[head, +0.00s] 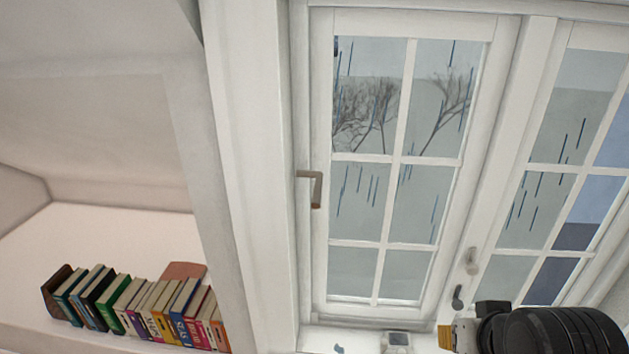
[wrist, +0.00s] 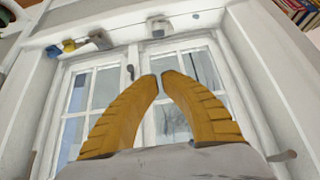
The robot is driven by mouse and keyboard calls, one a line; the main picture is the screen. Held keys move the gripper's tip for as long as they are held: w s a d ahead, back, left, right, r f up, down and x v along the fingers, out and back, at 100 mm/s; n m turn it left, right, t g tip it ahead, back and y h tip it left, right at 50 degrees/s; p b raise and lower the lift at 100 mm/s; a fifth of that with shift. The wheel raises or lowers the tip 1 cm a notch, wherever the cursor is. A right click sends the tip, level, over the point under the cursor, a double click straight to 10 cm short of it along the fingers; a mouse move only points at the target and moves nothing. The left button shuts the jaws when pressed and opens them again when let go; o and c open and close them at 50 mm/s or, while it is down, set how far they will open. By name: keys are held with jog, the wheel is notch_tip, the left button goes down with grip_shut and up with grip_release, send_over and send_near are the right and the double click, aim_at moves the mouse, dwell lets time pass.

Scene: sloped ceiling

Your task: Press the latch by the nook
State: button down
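The brown latch (head: 312,188) is an L-shaped lever on the left side of the window sash, nearest the book nook (head: 100,225). In the wrist view a brownish lever (wrist: 282,156) at the lower right looks like the same latch. My gripper (wrist: 160,76) has two yellow fingers with a narrow gap between their tips and nothing held. It points toward the window and is apart from the latch. In the head view only a small yellow part of it shows, beside my black arm at the bottom right, well right of and below the latch.
Several books (head: 145,308) stand in the nook. A dark handle (head: 458,297) and a pale handle (head: 472,260) are on the middle window frame. A white box-like item (head: 397,340) sits by the sill. The space in front of the left sash looks clear.

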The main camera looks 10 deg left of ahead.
jog(key=w+a+r+t+h+p, duration=0.1)
jog(key=w+a+r+p, duration=0.3)
jog(key=a+r+p, duration=0.3)
jog(key=w+a+r+h+p, duration=0.1)
jog(key=w+a+r+p, duration=0.35)
jog(key=r, duration=0.35)
jog(key=a+r+t+p, duration=0.2)
jog(key=a+r, duration=0.3)
jog(key=a, duration=0.2)
jog(key=a+r+t+p, duration=0.2)
jog(key=a+r+p, duration=0.1)
jog(key=a, duration=0.5)
jog(key=shift+w+a+r+n, duration=0.2)
jog(key=shift+r+n, duration=0.1)
jog(key=shift+r, duration=0.55)
jog(key=b, duration=0.2)
send_near(321, 183)
jog(key=w+r, duration=0.1)
jog(key=w, duration=0.2)
jog(key=shift+w+d+f+b, duration=0.15)
jog(key=shift+w+f+b, duration=0.2)
jog(key=shift+f, duration=0.2)
jog(key=shift+w+d+f+b, duration=0.1)
jog(key=shift+w+f+b, duration=0.1)
jog(key=shift+w+f, duration=0.25)
jog(key=shift+w+d+f, duration=0.1)
jog(key=shift+d+f, duration=0.1)
jog(key=shift+f, duration=0.7)
